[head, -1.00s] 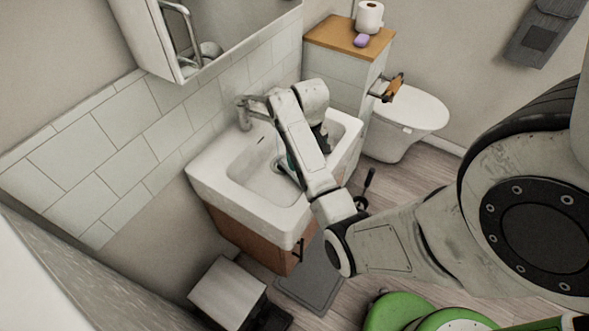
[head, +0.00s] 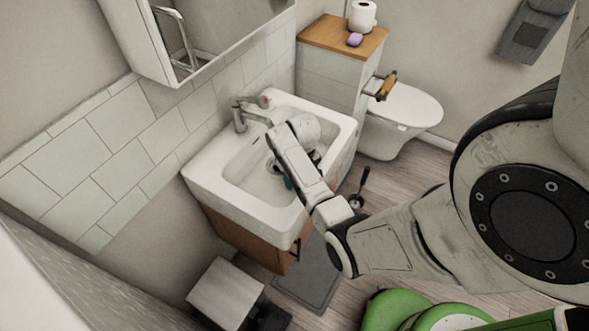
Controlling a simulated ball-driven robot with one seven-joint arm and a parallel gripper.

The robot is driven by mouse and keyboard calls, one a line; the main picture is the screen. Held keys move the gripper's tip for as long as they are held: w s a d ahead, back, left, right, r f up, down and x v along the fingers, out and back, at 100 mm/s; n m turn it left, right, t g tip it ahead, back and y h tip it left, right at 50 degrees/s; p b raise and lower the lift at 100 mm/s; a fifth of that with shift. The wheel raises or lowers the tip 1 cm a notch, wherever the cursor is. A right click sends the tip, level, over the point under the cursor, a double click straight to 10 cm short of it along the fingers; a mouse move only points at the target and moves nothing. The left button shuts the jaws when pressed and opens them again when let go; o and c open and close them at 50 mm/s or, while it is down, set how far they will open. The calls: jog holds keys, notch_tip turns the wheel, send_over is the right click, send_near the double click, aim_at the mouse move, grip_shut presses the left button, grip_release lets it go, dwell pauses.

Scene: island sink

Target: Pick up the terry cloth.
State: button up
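My arm reaches over the white sink (head: 226,191), and its end points down into the basin. My gripper (head: 298,176) is mostly hidden behind my own wrist; only dark parts show beside it, and its fingers cannot be made out. A small teal patch shows at the left edge of my wrist, inside the basin. I cannot tell whether it is the terry cloth or something else. No other cloth can be made out in the head view.
The faucet (head: 240,117) stands at the sink's back edge, with a small pale pinkish item (head: 265,100) beside it. A cabinet with a wooden top (head: 318,34) and a toilet (head: 405,115) are at the right. A bin (head: 226,292) stands on the floor below.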

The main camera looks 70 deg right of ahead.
jog(key=c, duration=1)
jog(key=shift+o, duration=0.2)
jog(key=shift+r, duration=0.2)
